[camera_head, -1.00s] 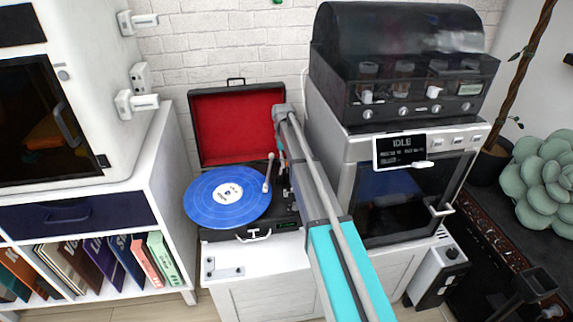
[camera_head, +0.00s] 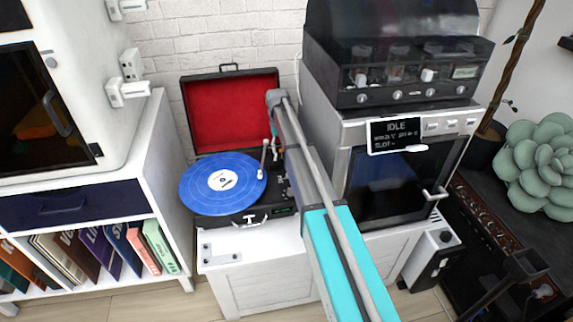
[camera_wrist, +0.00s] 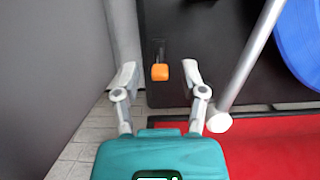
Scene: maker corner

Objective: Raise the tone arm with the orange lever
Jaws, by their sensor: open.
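The record player (camera_head: 235,222) is an open black case with a red-lined lid and a blue record (camera_head: 205,185). The pale tone arm (camera_head: 264,158) is at the record's right side; it also shows as a grey bar in the wrist view (camera_wrist: 246,70). The small orange lever (camera_wrist: 160,72) is on the black deck in the wrist view. My gripper (camera_wrist: 160,76) is open, with one fingertip on each side of the lever in the picture. I see no contact with it. In the head view my arm hides most of the gripper and the deck's right side.
The player stands on a white cabinet (camera_head: 255,262). A silver oven-like machine with an "IDLE" screen (camera_head: 396,134) is close on the right. A white shelf unit with record sleeves (camera_head: 100,250) is on the left. The red lid lining (camera_wrist: 280,145) lies near the gripper.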

